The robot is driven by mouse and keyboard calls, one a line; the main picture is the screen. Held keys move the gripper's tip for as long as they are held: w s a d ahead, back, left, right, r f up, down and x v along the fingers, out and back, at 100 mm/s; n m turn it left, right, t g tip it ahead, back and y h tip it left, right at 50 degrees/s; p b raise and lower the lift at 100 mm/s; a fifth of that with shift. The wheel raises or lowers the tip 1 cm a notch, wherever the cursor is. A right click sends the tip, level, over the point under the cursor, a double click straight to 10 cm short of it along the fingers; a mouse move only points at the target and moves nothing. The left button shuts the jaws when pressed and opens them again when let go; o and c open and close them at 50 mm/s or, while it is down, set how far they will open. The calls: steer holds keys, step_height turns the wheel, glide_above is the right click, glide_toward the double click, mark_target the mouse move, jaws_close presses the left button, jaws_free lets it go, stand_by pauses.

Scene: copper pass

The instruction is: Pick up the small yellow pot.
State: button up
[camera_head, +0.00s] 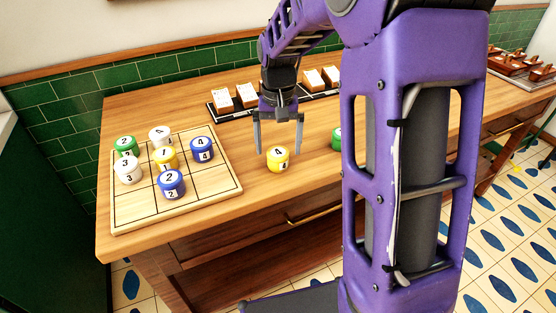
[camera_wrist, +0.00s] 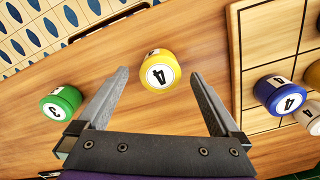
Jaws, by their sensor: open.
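The small yellow pot (camera_head: 278,159), with a 4 on its white lid, stands upright on the wooden counter, right of the gridded board. My gripper (camera_head: 279,150) is open, pointing down above and around the pot's position. In the wrist view the yellow pot (camera_wrist: 160,70) lies between and just beyond the tips of my open gripper (camera_wrist: 160,75), and I see no contact. Another yellow pot (camera_head: 165,158), marked 1, stands on the board among other pots.
The gridded board (camera_head: 127,215) holds several white, blue, green and yellow pots. A green pot (camera_wrist: 61,103) stands on the counter near the yellow one, partly hidden by my arm in the head view. A dark tray (camera_head: 223,114) with white cards lies behind. The counter's front edge is close.

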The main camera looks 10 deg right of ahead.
mark_target(278, 152)
steer(key=f, duration=0.4)
steer(key=shift+w+f+b, duration=0.2)
steer(key=shift+f+b, duration=0.05)
steer(key=shift+b, duration=0.15)
steer(key=c, duration=1.6)
